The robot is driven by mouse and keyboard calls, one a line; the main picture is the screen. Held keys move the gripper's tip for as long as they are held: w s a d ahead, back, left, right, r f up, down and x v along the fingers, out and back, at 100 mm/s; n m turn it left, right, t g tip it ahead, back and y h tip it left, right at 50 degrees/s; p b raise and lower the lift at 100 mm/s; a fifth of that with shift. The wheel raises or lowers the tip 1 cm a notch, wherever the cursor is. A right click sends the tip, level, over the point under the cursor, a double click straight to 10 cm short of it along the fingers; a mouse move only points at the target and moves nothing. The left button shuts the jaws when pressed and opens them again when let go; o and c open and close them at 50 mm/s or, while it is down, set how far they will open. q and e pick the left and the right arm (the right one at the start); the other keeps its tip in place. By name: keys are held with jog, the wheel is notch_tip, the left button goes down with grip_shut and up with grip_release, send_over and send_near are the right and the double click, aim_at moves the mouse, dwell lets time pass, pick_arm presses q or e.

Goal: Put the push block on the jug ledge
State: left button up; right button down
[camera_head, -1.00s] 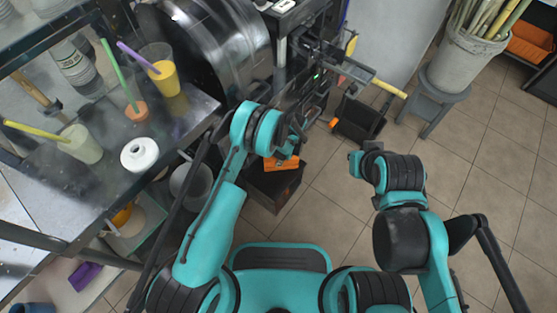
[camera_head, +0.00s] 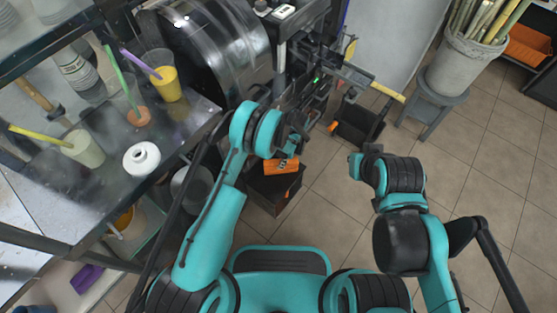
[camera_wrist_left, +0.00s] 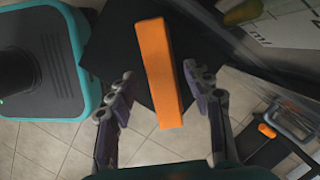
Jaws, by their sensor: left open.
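An orange bar-shaped block (camera_head: 286,166), which I take to be the push block, lies on a dark box (camera_head: 270,192) in front of the press. In the left wrist view the orange block (camera_wrist_left: 160,72) lies over a black surface. My left gripper (camera_head: 295,137) is just above the block in the head view. In the wrist view its two fingers (camera_wrist_left: 160,75) are apart, one on each side of the block, with gaps to both. I cannot tell their height over it. My right arm's end (camera_head: 362,160) is over the floor; its fingers cannot be made out. I cannot identify the jug ledge with certainty.
The press (camera_head: 318,80) stands beyond my left gripper. A black bin (camera_head: 358,121) is to its right. A steel counter (camera_head: 185,132) with cups and a white jar (camera_head: 141,158) is at the left. A bucket of canes (camera_head: 463,62) stands on a stool. The floor at right is clear.

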pick_arm(q)
jog(key=p+v, duration=0.2)
jog(key=v, duration=0.7)
jog(key=shift+p, duration=0.3)
pick_arm(e)
notch_tip(320, 180, up, 3)
jog(key=shift+r, duration=0.1)
pick_arm(q)
jog(key=shift+s, duration=0.1)
